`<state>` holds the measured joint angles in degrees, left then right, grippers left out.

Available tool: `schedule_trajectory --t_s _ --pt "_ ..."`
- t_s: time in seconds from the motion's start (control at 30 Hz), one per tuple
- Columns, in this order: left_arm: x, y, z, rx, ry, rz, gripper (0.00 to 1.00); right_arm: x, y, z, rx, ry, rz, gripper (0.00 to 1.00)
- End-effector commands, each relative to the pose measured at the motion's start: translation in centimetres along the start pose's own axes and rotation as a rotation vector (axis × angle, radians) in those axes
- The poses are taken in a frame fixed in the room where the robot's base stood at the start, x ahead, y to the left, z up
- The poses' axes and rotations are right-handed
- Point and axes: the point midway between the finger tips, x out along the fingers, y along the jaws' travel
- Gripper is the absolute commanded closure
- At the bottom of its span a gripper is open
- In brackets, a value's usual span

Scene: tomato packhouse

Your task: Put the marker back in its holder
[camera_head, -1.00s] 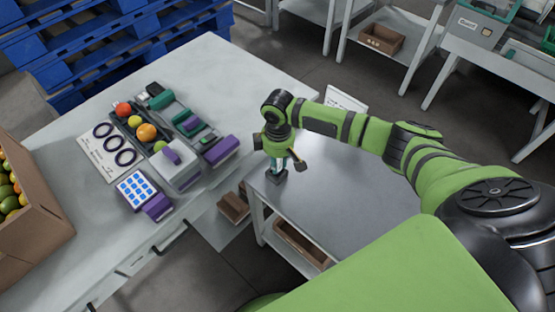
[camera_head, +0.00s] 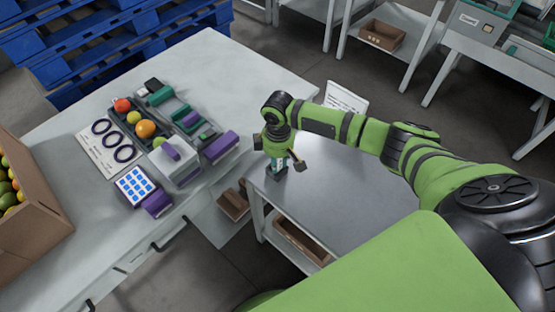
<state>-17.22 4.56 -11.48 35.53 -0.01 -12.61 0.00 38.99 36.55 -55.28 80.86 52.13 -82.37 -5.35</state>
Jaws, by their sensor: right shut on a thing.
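My right gripper (camera_head: 277,157) points down over the near left corner of the grey metal table. It is shut on a slim teal and pale marker (camera_head: 281,163), which is upright and mostly hidden by the fingers. A small dark block, apparently the holder (camera_head: 277,174), stands on the table directly under the marker. From this angle I cannot tell whether the marker's lower end is inside the holder or just above it. My left gripper is not in view.
A white bench (camera_head: 70,165) on the left bears tomatoes, a sizing card (camera_head: 110,148), a keypad (camera_head: 136,185) and purple-and-white devices. A cardboard box of fruit (camera_head: 35,215) stands at far left. A white sign (camera_head: 345,97) stands behind my right arm. The grey table (camera_head: 340,190) is mostly clear.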

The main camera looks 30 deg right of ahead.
Motion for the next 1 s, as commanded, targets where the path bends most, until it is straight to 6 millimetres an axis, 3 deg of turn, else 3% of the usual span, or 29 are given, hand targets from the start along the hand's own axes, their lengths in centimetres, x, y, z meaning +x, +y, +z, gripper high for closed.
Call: schedule_trajectory --t_s 0.23,0.27,0.3,0.57,0.6,0.63,1.0 --pt "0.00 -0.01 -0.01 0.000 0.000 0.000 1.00 0.02 0.00 -0.01 0.000 0.000 0.000 1.00" --pt "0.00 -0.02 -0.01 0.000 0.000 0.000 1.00 0.02 0.00 -0.02 0.000 0.000 0.000 0.63" --pt "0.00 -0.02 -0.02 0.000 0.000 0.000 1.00 0.01 0.00 -0.02 0.000 0.000 0.000 0.47" --pt "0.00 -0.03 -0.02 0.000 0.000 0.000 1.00 0.01 0.00 -0.01 0.000 0.000 0.000 0.47" --pt "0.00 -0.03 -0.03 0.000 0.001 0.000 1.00 0.02 -0.01 0.00 0.000 0.000 0.000 0.59" --pt "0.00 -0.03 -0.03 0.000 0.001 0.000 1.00 0.02 0.00 0.00 0.000 0.000 0.000 0.63" --pt "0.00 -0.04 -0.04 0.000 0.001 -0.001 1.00 0.01 0.01 0.00 0.000 0.000 0.000 0.63"
